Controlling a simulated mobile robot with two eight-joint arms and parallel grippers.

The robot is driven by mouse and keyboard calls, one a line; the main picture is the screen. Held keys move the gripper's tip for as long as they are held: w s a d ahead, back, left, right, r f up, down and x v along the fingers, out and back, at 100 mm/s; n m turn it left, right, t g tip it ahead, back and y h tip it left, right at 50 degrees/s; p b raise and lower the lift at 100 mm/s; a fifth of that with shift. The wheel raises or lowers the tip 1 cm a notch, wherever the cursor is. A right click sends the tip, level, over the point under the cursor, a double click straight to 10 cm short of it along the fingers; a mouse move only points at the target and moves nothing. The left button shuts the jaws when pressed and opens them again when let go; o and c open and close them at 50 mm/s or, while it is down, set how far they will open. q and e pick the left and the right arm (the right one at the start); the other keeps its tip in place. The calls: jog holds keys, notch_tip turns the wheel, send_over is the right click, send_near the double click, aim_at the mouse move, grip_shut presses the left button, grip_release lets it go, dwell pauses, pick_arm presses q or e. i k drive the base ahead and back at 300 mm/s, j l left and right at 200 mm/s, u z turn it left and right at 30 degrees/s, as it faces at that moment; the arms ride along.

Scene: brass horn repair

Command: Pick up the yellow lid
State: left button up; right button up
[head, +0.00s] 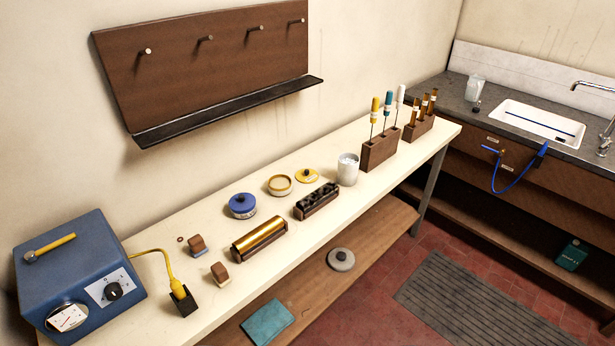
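The yellow lid (307,175) is a small round disc with a dark knob on top. It lies flat on the cream workbench (215,215), towards the back edge. An open round tin with a yellow rim (280,185) stands just left of it, apart from it. Neither of my grippers shows in the head view.
A blue lidded tin (242,205) and a brass tube (259,240) are further left. Screwdrivers stand in a block (380,150) to the right. A peg board overhangs behind.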

aim_at(305, 176)
jog(key=i+l+u, duration=0.1)
jog(key=i+l, duration=0.25)
jog(key=i+l+u, duration=0.1)
jog(key=i+l, duration=0.25)
jog(key=l, duration=0.25)
jog(key=i+l+u, duration=0.1)
jog(key=i+l, duration=0.25)
jog(key=l, duration=0.15)
jog(key=i+l, duration=0.25)
jog(key=i, duration=0.15)
jog(key=i+l+u, duration=0.1)
jog(key=i+l, duration=0.2)
jog(key=i, duration=0.1)
